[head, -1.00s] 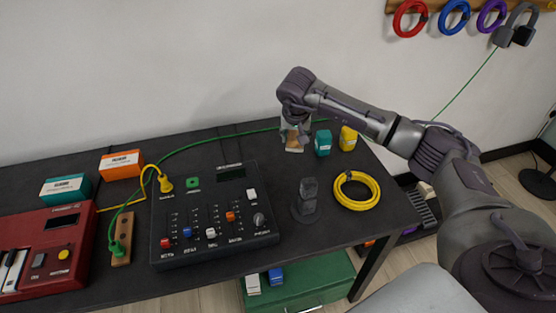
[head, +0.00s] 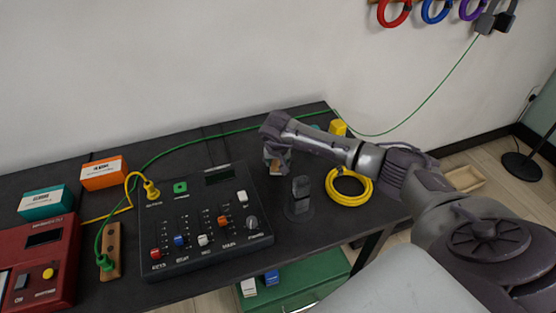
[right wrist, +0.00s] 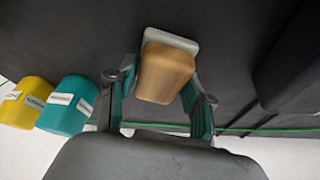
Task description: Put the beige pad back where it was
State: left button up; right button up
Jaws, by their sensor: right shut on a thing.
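The beige pad (right wrist: 166,73) is a tan block with a pale grey-white part at its far end. My right gripper (right wrist: 160,95) is shut on it, with one finger on each side. In the head view the right gripper (head: 276,155) is over the table, just right of the black mixer and behind a dark upright post. Only a small bit of the pad (head: 275,169) shows there below the fingers. I cannot tell from this whether the pad touches the table. My left gripper is not in view.
A teal block (right wrist: 68,105) and a yellow block (right wrist: 27,102) stand at the table's back right. The black mixer (head: 205,220), dark post (head: 300,196) and yellow cable coil (head: 348,188) are close by. A green cable (head: 215,137) runs along the back.

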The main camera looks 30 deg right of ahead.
jog(key=shift+f, duration=0.25)
jog(key=o, duration=1.1)
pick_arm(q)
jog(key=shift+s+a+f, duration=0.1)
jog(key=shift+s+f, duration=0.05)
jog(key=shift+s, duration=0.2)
pick_arm(e)
jog(key=shift+r, duration=0.45)
pick_arm(q)
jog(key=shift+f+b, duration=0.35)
jog(key=shift+b, duration=0.15)
pick_arm(e)
jog(key=v, duration=1.1)
jog(key=shift+s+r, duration=0.15)
jog(key=shift+r, duration=0.1)
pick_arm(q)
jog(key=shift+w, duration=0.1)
pick_arm(e)
jog(key=shift+a, duration=0.15)
